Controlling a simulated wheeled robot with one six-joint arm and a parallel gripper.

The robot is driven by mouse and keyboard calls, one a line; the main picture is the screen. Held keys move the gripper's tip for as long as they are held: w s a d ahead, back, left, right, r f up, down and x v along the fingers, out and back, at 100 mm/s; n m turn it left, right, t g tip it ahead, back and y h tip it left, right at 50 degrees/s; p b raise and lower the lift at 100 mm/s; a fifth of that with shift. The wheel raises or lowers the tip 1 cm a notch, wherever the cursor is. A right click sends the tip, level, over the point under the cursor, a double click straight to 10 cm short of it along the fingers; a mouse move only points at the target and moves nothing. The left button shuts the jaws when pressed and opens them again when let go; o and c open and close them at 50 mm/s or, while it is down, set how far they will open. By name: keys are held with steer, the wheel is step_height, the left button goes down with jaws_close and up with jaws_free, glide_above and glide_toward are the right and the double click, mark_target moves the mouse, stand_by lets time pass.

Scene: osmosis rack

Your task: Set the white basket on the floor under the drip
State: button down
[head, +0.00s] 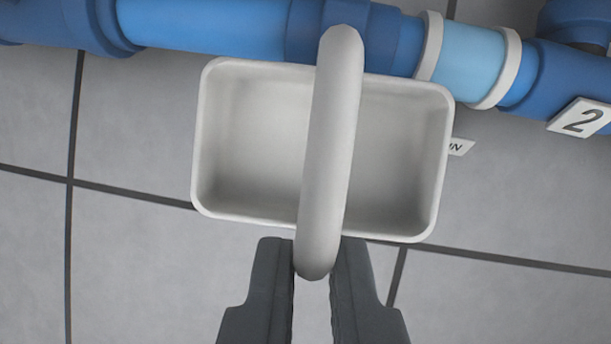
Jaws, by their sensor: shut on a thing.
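The white basket (255,145) is a rectangular tub with rounded corners, seen from above in the head view. It looks empty inside. Its thick white handle (330,150) arches across the middle. My gripper (317,262) is at the near end of the picture, with its two dark fingers on either side of the handle, shut on it. The basket covers part of the floor and part of the blue pipe's lower edge. No drip shows in this view. I cannot tell how high the basket is above the floor.
A blue pipe (215,22) runs across the top, with a light blue section (468,64) between white rings. A sign reading "2" (583,119) is at the right. A small label (461,147) is partly hidden behind the basket. Grey tiled floor (130,255) is clear at left and right.

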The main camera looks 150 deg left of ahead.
step_height(320, 180, down, 9)
stand_by(0.7)
steer(key=c, duration=1.5)
jaws_free()
steer(key=v, duration=1.2)
steer(key=shift+r, duration=0.15)
